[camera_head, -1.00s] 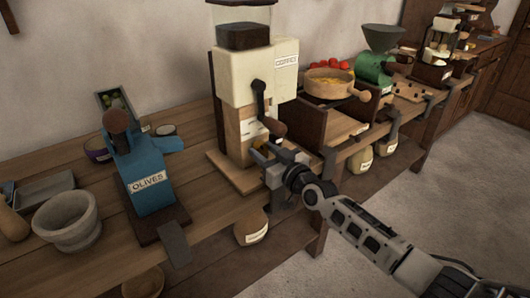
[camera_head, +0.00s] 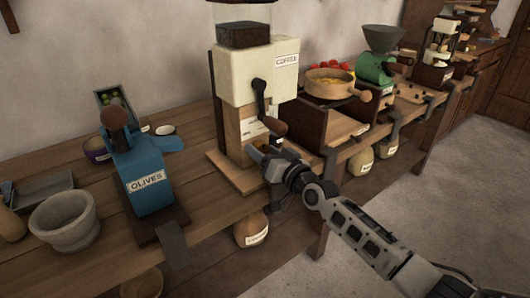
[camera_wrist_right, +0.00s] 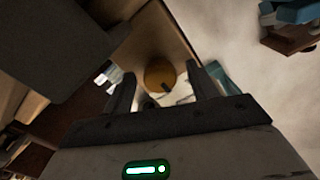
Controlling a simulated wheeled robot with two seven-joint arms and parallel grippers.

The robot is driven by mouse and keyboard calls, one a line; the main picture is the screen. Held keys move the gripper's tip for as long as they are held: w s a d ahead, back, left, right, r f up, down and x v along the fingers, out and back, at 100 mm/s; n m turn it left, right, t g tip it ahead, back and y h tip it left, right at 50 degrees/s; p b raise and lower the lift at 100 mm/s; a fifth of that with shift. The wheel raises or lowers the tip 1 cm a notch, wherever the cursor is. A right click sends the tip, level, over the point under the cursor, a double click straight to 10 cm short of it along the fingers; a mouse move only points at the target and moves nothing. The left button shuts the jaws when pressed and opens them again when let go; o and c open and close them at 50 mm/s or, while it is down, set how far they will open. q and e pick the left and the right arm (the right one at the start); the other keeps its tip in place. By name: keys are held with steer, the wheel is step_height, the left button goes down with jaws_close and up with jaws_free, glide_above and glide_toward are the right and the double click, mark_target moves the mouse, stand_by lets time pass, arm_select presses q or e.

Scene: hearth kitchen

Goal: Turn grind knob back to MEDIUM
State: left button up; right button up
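The cream and wood coffee grinder (camera_head: 243,77) stands on the bench in the head view, with a COFFEE label and a dark crank (camera_head: 259,96) ending in a wooden handle. My right gripper (camera_head: 264,157) is at the lower front of its wooden body. In the right wrist view, a round orange-brown knob (camera_wrist_right: 160,74) with a dark mark at its lower edge lies between the two fingers of my right gripper (camera_wrist_right: 163,88). The fingers are open, with a gap on each side of the knob. In the head view my gripper hides the knob. The setting lettering is unreadable. My left gripper is out of view.
A blue OLIVES press (camera_head: 147,180) and a grey mortar (camera_head: 66,222) stand left of the grinder. A wooden bowl (camera_head: 329,88) and a green grinder (camera_head: 376,69) stand to the right. A labelled round jar (camera_head: 250,230) sits below the bench edge. The floor at right is clear.

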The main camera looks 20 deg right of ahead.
steer(key=p+v, duration=0.1)
steer(key=v, duration=1.5)
steer(key=s+a+f+n+g+h, duration=0.1)
steer(key=s+a+f+g, duration=0.2)
steer(key=s+a+f, duration=0.2)
steer(key=s+a+f+n+g+h, duration=0.1)
steer(key=s+a+f+n+g, duration=0.1)
steer(key=s+f, duration=0.8)
steer(key=s+a+g, duration=0.1)
steer(key=s+a, duration=0.1)
steer(key=s, duration=0.1)
steer(key=shift+a+h, duration=0.4)
